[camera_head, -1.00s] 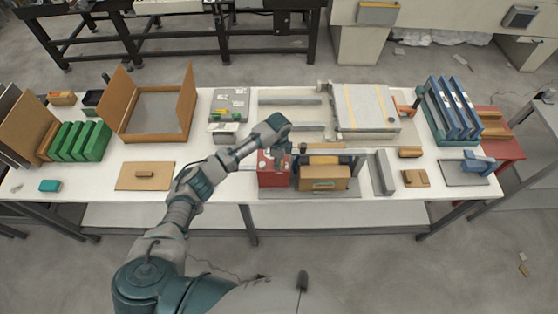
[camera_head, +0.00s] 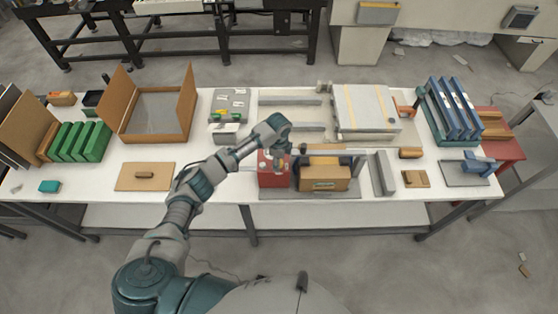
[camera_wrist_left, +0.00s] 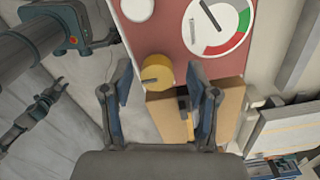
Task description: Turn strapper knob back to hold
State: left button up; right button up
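The strapper's red housing (camera_head: 272,172) stands at the front middle of the table, with a brown carton (camera_head: 324,176) to its right. In the left wrist view, its red panel (camera_wrist_left: 180,40) carries a yellow round knob (camera_wrist_left: 157,74) with a dark pointer line, and a white dial (camera_wrist_left: 217,22) with green and red arcs. My left gripper (camera_wrist_left: 160,78) is open, its two blue-grey fingers apart to either side of the knob in that view. Contact with the knob cannot be told. In the head view my left wrist (camera_head: 277,124) is above the housing and the knob is not clear.
An open brown box (camera_head: 150,122) and green blocks (camera_head: 78,142) stand at left. A grey bar (camera_head: 384,173) and blue upright panels (camera_head: 456,108) are at right. White table shows between them.

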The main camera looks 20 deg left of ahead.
pick_arm(q)
jog(key=shift+r, duration=0.1)
notch_tip(320, 180, up, 12)
dwell(0.5)
